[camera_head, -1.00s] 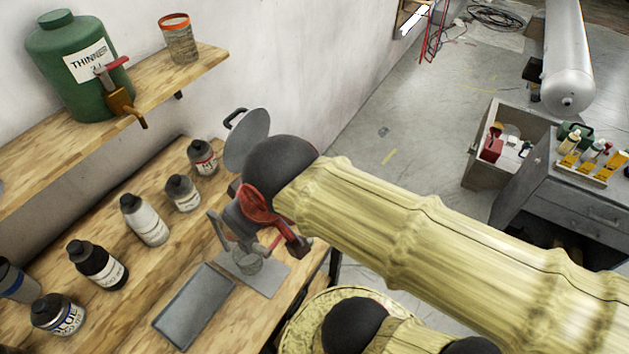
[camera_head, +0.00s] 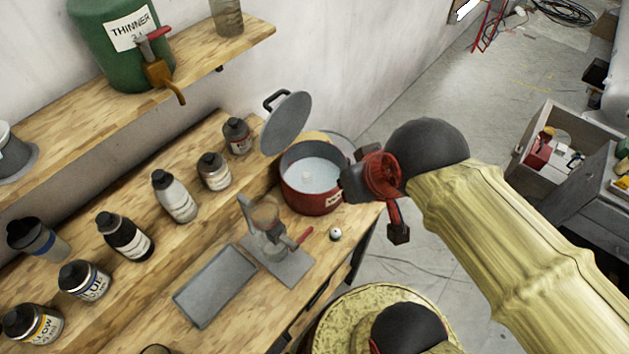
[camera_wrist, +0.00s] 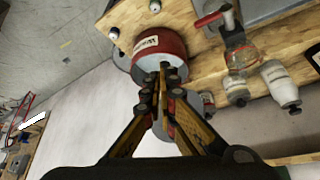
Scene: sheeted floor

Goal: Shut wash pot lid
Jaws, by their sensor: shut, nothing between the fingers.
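The wash pot (camera_head: 318,203) is a red, round, labelled pot on the workbench, holding pale liquid. Its grey lid (camera_head: 287,124) stands open, tilted up at the pot's back left, with a dark handle on its outer side. In the wrist view the pot's red side (camera_wrist: 150,42) shows just beyond the fingertips. My gripper (camera_wrist: 167,70) is shut and empty, its fingers together. In the head view my wrist is at the pot's right side, and the fingertips are hard to make out. I cannot tell whether they touch the pot.
Several bottles line the bench at left. A shelf (camera_head: 120,95) with a green thinner can (camera_head: 112,40) hangs above.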

